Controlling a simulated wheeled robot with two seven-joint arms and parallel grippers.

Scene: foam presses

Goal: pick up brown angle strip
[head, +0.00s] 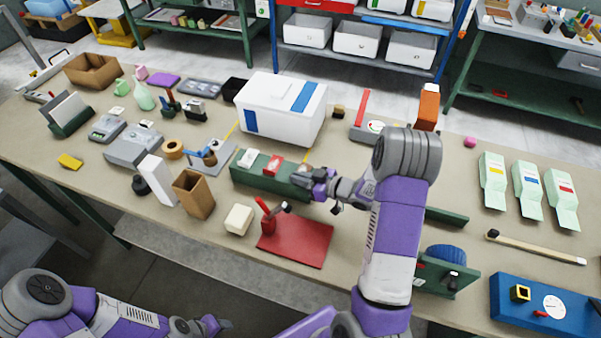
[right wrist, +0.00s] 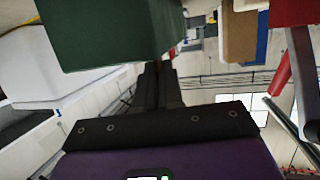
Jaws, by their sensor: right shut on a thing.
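My right gripper (head: 314,182) is at the right end of a long green block fixture (head: 250,181) on the bench. Its fingers also show in the right wrist view (right wrist: 160,88), close together, with their tips partly hidden behind a green block. A small brownish piece (head: 304,169) shows at the fingertips; I take it for the brown angle strip, but its shape is mostly hidden. The gripper is shut on it. A white block (head: 248,158) and a red block (head: 275,165) sit on the fixture. My left gripper (head: 218,324) is low at the bottom edge, away from the bench items.
A white box (head: 283,108) with blue patches stands behind the fixture. A red plate (head: 296,243) with a red post lies in front. An open brown box (head: 193,194) and a cream block (head: 239,219) stand to the left. Bare bench shows at the right, around a wooden stick (head: 535,248).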

